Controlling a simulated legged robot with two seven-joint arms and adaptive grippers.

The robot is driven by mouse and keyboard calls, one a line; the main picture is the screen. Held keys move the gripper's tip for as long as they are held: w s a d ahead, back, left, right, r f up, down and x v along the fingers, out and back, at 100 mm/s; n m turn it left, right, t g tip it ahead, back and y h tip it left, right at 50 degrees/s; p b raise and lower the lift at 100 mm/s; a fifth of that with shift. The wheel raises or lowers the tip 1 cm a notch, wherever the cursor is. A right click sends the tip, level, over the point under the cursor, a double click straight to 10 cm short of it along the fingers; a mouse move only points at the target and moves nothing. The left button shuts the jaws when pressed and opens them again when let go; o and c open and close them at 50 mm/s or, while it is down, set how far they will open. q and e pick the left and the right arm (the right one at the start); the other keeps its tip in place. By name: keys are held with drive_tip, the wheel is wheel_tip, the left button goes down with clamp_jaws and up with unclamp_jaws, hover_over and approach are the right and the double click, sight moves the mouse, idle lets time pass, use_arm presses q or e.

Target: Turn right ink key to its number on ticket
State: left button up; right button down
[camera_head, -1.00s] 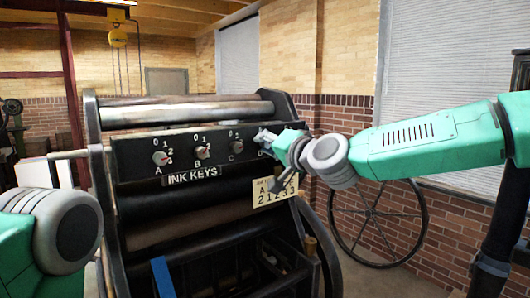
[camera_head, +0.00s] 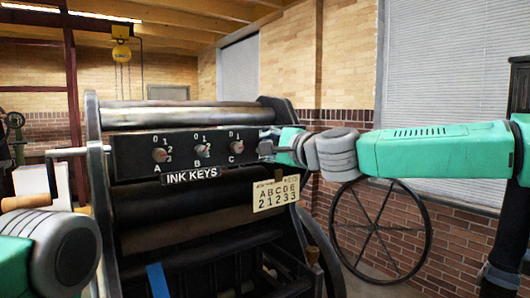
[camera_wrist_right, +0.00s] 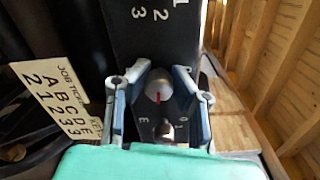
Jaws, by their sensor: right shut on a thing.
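The black press panel (camera_head: 183,140) marked INK KEYS carries round grey keys A (camera_head: 160,155), B (camera_head: 202,151) and C (camera_head: 237,147); the panel's right end is hidden by my right gripper (camera_head: 266,146). In the right wrist view the two fingers of that gripper (camera_wrist_right: 160,92) are shut on a grey ink key (camera_wrist_right: 158,86) with a red pointer mark facing down the picture. An E shows near it. The job ticket (camera_head: 276,194) reads A B C D E over 2 1 2 3 3; it also shows in the right wrist view (camera_wrist_right: 62,100). My left gripper is out of view.
The press rollers (camera_head: 185,115) lie above the panel. A spoked wheel (camera_head: 380,228) stands by the brick wall at right. A crank with a wooden handle (camera_head: 25,201) sticks out at the left, close to my left arm.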

drive_tip(key=shift+f+m+b, duration=0.2)
drive_tip(key=shift+m+b, duration=0.2)
drive_tip(key=shift+m, duration=0.7)
drive_tip(key=shift+f+m+b, duration=0.15)
drive_tip(key=shift+m+b, duration=0.25)
drive_tip(key=shift+m, duration=0.7)
drive_tip(key=shift+f, duration=0.1)
drive_tip(key=c, duration=1.5)
unclamp_jaws()
drive_tip(key=shift+o, duration=0.8)
drive_tip(key=shift+w+d, duration=0.1)
drive_tip(key=shift+r, duration=0.2)
drive_tip(key=shift+d, duration=0.1)
